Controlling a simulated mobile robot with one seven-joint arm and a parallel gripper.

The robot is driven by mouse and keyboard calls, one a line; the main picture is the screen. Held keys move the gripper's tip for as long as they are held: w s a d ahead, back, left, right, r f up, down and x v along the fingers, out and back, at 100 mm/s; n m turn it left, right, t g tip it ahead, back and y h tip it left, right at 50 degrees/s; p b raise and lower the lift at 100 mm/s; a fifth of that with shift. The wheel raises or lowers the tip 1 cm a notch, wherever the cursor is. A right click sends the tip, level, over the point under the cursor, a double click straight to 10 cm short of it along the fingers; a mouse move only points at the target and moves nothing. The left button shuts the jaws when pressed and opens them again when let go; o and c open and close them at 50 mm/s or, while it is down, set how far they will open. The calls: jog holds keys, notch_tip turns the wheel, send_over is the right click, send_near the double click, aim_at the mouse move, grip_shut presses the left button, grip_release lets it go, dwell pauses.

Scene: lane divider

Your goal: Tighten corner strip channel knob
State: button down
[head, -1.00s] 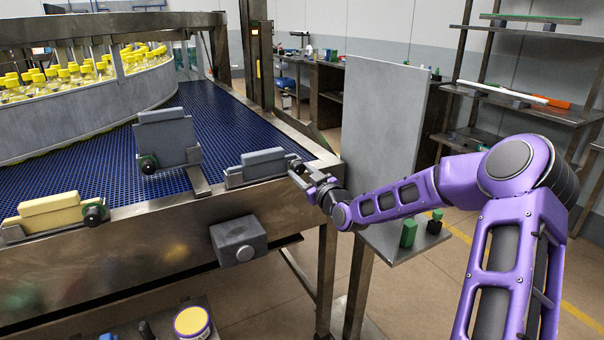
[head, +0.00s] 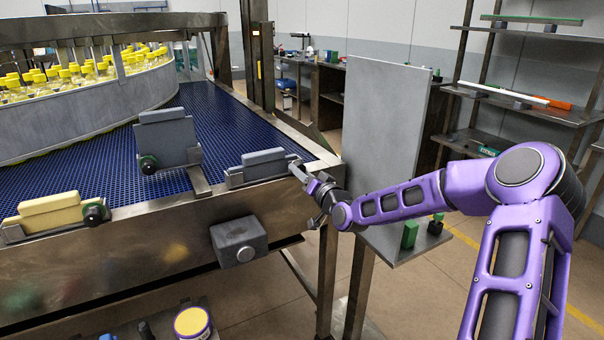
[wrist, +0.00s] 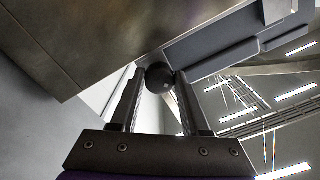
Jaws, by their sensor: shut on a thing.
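The corner strip (head: 263,157) is a grey block seated in a metal channel (head: 234,181) on the near edge of the conveyor, by its right corner. The channel's dark round knob (wrist: 159,78) is at its right end. My gripper (head: 297,168) reaches it from the right, and its fingers hide most of the knob in the head view. In the wrist view, my gripper (wrist: 162,82) has one fingertip on each side of the knob and is shut on it. The grey strip and channel (wrist: 215,45) show beyond the knob there.
Another grey strip on a raised bracket (head: 165,140) and a yellow strip (head: 50,212), each with its own dark knob, stand farther left. A grey box (head: 239,240) juts from the conveyor's front. An upright grey panel (head: 383,140) stands close behind my forearm.

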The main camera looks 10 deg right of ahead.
jog(key=shift+m, duration=4.2)
jog(key=shift+f, duration=0.1)
jog(key=shift+c, duration=1.9)
grip_release()
jog(key=shift+s+r, duration=0.1)
jog(key=shift+r, duration=0.1)
jog(key=p+v, duration=0.2)
jog(key=v, duration=1.5)
jog(key=shift+s, duration=0.2)
